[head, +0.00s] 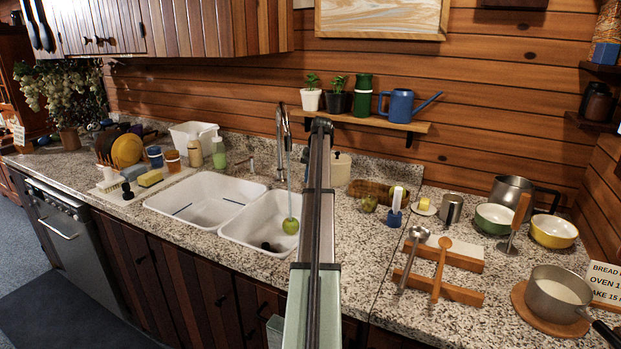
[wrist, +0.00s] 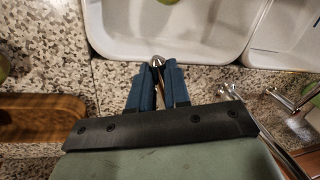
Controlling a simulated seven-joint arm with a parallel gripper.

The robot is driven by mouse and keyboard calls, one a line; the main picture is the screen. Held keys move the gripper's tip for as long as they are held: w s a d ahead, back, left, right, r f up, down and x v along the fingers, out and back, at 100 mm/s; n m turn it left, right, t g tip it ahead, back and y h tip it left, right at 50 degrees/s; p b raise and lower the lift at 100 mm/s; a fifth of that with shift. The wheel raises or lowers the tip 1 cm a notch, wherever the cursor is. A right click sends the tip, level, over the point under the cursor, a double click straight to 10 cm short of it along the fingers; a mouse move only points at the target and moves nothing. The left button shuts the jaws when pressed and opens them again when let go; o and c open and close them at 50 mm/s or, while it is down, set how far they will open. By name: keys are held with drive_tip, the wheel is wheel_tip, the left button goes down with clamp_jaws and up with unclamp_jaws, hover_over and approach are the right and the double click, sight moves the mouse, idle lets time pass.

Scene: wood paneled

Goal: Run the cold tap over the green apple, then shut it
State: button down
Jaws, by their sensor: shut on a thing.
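The green apple (head: 290,226) is in the right sink basin (head: 262,250), below the chrome tap spout (head: 283,125). A thin pale stream of water (head: 289,175) comes down from the spout onto it. A bit of the apple (wrist: 168,2) shows at the top edge of the wrist view. My gripper (wrist: 157,75) has blue fingers closed on a chrome tap handle (wrist: 157,61) at the basin's edge; its tip sticks out between them. In the head view my arm hides the gripper and this handle. The other tap handle (head: 252,165) stands left of the spout.
A wooden dish (head: 372,190) and greenish fruit (head: 370,204) are right of the sink. Utensils, bowls and a saucepan (head: 556,294) crowd the right counter. A shelf (head: 385,122) with pots and a blue watering can (head: 400,106) is above. The left basin (head: 190,205) has no dishes.

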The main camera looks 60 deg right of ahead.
drive_tip(key=w+m, duration=0.2)
drive_tip(key=shift+w+a+m+h, duration=0.2)
drive_tip(key=shift+a+m+h, duration=0.1)
drive_tip(key=shift+m, duration=0.1)
drive_tip(key=c, duration=1.1)
unclamp_jaws()
wheel_tip(320, 180, up, 14)
drive_tip(key=s, duration=0.2)
drive_tip(key=shift+s+f, duration=0.25)
drive_tip(key=shift+s, duration=0.1)
drive_tip(key=shift+d, duration=0.1)
